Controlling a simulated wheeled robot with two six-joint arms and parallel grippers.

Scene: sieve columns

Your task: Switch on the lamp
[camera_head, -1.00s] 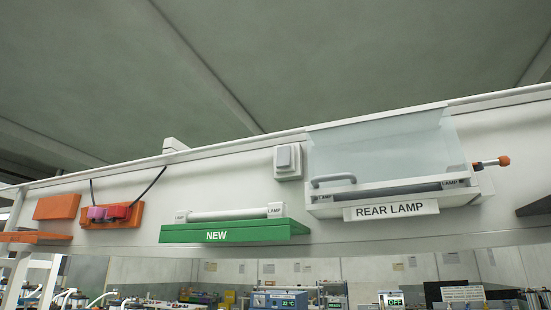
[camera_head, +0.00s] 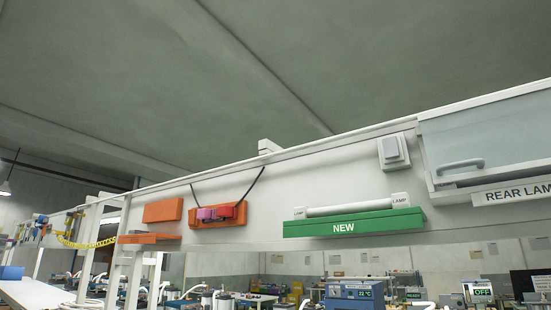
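The rear lamp housing (camera_head: 489,150), with a frosted cover and a grey handle (camera_head: 460,167), is cut by the right edge of the head view. Its label (camera_head: 512,193) reads "REAR LAM". A square white wall switch (camera_head: 392,150) sits on the beam just left of the housing. A white tube lamp (camera_head: 350,208) lies on a green shelf (camera_head: 382,224) marked "NEW", below the switch. A small display (camera_head: 482,292) at the lower right reads "OFF". Neither gripper is in view.
Orange holders (camera_head: 164,209) and a holder with pink parts (camera_head: 217,213) hang on the beam to the left. A yellow coiled cord (camera_head: 80,242) is farther left. Benches with equipment stand below and behind. A white surface (camera_head: 35,294) lies at lower left.

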